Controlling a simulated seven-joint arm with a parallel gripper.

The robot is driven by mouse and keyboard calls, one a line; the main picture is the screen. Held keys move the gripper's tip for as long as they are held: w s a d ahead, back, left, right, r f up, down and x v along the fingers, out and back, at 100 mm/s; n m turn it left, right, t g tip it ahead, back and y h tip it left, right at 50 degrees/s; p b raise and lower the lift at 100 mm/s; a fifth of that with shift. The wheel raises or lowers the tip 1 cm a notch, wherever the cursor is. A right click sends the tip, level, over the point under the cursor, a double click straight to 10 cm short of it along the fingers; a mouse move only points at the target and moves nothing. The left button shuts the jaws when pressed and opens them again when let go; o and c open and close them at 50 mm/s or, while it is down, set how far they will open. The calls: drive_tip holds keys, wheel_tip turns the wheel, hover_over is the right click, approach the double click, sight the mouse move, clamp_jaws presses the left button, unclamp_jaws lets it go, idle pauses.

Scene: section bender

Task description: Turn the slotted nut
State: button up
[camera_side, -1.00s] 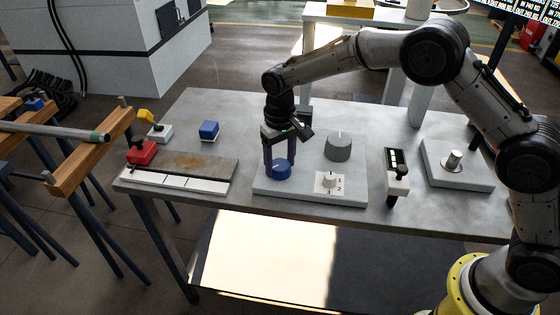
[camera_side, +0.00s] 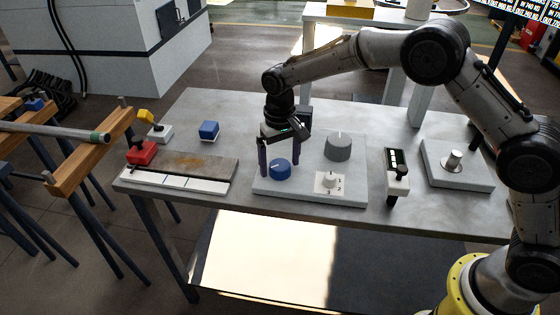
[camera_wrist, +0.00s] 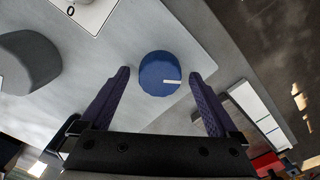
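A blue round knob-like piece (camera_side: 281,171) with a white line on its top sits on the light grey plate (camera_side: 310,192). It is the round piece nearest my gripper; I cannot tell for sure that it is the slotted nut. My gripper (camera_side: 280,166) points down with its dark purple fingers spread on either side of the blue piece. In the wrist view the gripper (camera_wrist: 158,73) is open, and the blue piece (camera_wrist: 154,72) lies between and just beyond the fingertips, with visible gaps at both sides. Its white line points right.
A grey knob (camera_side: 338,147) and a small white dial (camera_side: 329,182) share the plate. A black-faced device (camera_side: 397,175) and a plate with a metal cylinder (camera_side: 453,161) are to the right. A blue block (camera_side: 209,131), red block (camera_side: 142,152) and white strip (camera_side: 180,181) are left.

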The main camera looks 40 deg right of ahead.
sight(280, 164)
wheel_tip(280, 164, up, 14)
idle(0.7)
drive_tip(key=shift+f, duration=0.3)
idle(0.3)
wheel_tip(280, 164, down, 14)
drive_tip(key=shift+r, duration=0.2)
idle(0.4)
drive_tip(key=c, duration=1.4)
